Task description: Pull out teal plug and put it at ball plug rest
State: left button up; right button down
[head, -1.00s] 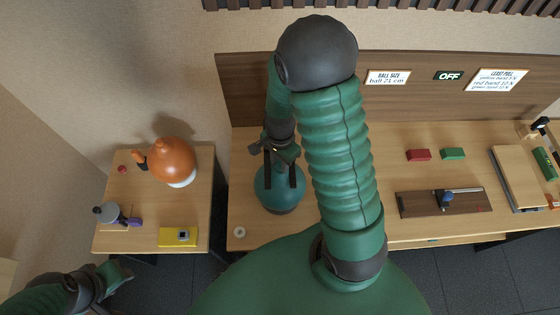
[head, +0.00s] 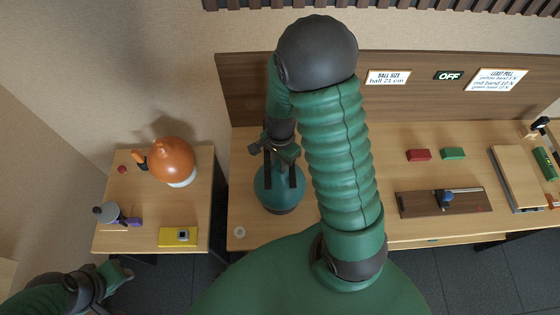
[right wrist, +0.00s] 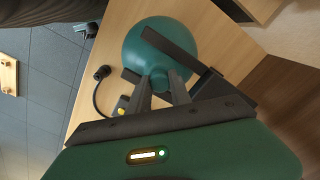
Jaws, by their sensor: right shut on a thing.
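The teal ball (head: 279,196) rests on the left part of the long wooden bench, and it fills the top middle of the right wrist view (right wrist: 150,45). My right gripper (head: 280,178) is above the ball, with dark fingers pointing down at it. In the right wrist view its inner fingertips (right wrist: 160,88) close around a small teal piece at the ball's surface, which I take to be the teal plug. The plug is mostly hidden by the fingers. A small pale ring (head: 239,231) lies near the bench's front left corner. My left gripper (head: 122,273) is low at the left, away from everything.
Red (head: 418,155) and green (head: 453,153) blocks and a dark board (head: 415,204) sit right of my arm. A dark cable (right wrist: 97,95) lies near the ball.

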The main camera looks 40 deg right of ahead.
dwell(0.5)
notch_tip(320, 180, up, 5)
jog(key=p, duration=0.4)
jog(key=shift+f, duration=0.3)
